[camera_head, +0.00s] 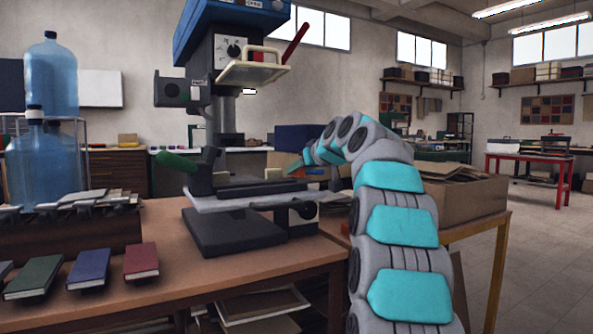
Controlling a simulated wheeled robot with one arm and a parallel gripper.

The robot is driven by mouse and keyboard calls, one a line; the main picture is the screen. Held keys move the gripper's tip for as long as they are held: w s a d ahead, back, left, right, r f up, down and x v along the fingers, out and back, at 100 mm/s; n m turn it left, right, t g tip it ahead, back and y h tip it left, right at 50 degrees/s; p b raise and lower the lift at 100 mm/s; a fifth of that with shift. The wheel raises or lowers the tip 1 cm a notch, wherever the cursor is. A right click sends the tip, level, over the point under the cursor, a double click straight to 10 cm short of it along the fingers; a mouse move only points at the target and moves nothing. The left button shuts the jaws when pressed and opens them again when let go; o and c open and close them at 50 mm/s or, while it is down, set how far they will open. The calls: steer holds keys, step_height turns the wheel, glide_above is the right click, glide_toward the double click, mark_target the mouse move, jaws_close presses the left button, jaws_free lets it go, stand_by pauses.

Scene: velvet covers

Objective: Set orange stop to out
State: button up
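A blue and dark grey press (232,50) stands on the wooden bench. It has a dial, a cream-framed clear guard (252,72), a red lever (295,43) and a green handle (176,161). Its light grey plate (240,198) lies low, above a black base (232,232). I cannot make out an orange stop in this view. My arm rises from the lower right and bends over to the left. My gripper (297,165) is at its far end, small, just right of the press and above the plate's level. Its fingers are too small to read.
Green, blue and red books (141,261) lie at the bench's front left. Large blue water bottles (52,80) stand behind them. A cardboard box (470,203) of sheets sits right of my arm. A red table (530,158) is far right, with open floor before it.

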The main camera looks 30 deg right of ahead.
steer(key=shift+o, duration=1.4)
steer(key=v, duration=0.7)
steer(key=shift+s+r, duration=0.15)
steer(key=shift+s, duration=0.2)
